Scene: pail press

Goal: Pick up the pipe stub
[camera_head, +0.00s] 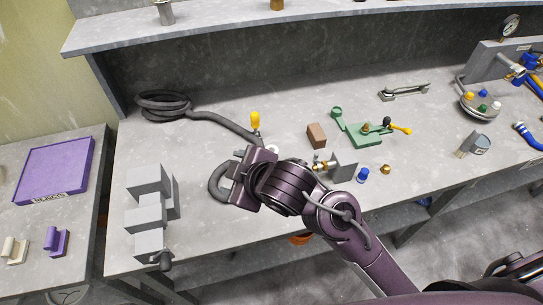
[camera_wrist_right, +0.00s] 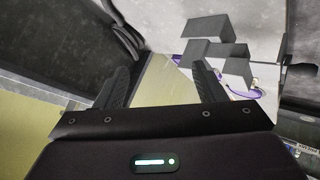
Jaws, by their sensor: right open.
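I cannot pick out the pipe stub with certainty in either view. A small brass-coloured piece (camera_head: 321,166) lies beside a grey block (camera_head: 343,166), partly hidden behind my right arm. My right gripper (camera_head: 232,178) is over the left middle of the bench, pointing left. In the right wrist view its two dark fingers (camera_wrist_right: 162,68) stand apart with nothing between them. A dark curved piece (camera_head: 217,183) shows just left of the gripper; I cannot tell what it is. My left gripper is not in view.
Stepped grey blocks (camera_head: 148,214) stand left of the gripper, and show in the wrist view (camera_wrist_right: 208,50). A purple tray (camera_head: 54,168) is on the left table.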

